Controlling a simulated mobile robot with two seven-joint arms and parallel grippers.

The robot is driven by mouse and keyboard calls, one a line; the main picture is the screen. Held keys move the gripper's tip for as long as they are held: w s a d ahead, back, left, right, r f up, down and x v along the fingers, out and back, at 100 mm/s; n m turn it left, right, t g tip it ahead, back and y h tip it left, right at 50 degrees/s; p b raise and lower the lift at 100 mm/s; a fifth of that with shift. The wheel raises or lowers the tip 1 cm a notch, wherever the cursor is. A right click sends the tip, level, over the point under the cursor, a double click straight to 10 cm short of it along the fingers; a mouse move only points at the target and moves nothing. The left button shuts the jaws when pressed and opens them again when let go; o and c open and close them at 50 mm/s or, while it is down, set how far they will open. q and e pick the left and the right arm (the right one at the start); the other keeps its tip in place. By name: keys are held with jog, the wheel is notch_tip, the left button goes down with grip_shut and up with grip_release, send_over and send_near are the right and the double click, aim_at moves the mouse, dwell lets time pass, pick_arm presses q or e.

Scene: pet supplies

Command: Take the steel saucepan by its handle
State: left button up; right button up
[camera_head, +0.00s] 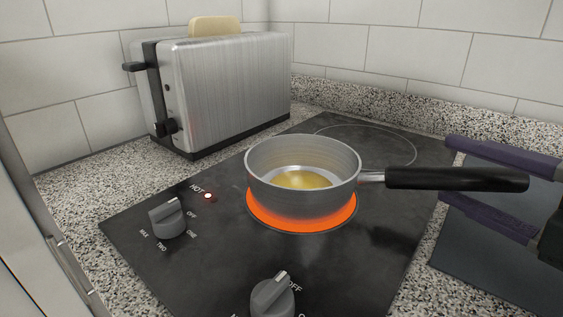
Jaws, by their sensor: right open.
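The steel saucepan (303,158) stands upright on a glowing orange burner (300,222), with a little yellow liquid (302,180) inside. Its black handle (415,178) points right, roughly level. My right gripper (448,171) comes in from the right edge. It is open, with one purple-grey finger on the far side of the handle and the other on the near side. Gaps show between the handle and both fingers, so the gripper does not hold it. The handle's end lies between the fingers. My left gripper is not in view.
A steel toaster (230,92) with bread (214,26) stands behind left of the black cooktop (240,265). Two knobs (167,218) and a lit HOT lamp (208,196) are at the front. An unlit burner ring (365,128) lies behind. A dark flat panel (480,270) is at right.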

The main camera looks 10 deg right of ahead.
aim_at(372, 178)
jog(key=shift+f+x, duration=0.25)
jog(key=shift+x, duration=1.1)
jog(key=shift+f+x, duration=0.2)
jog(key=shift+x, duration=1.15)
grip_shut()
jog(key=shift+a, duration=0.1)
jog(key=shift+r, duration=0.15)
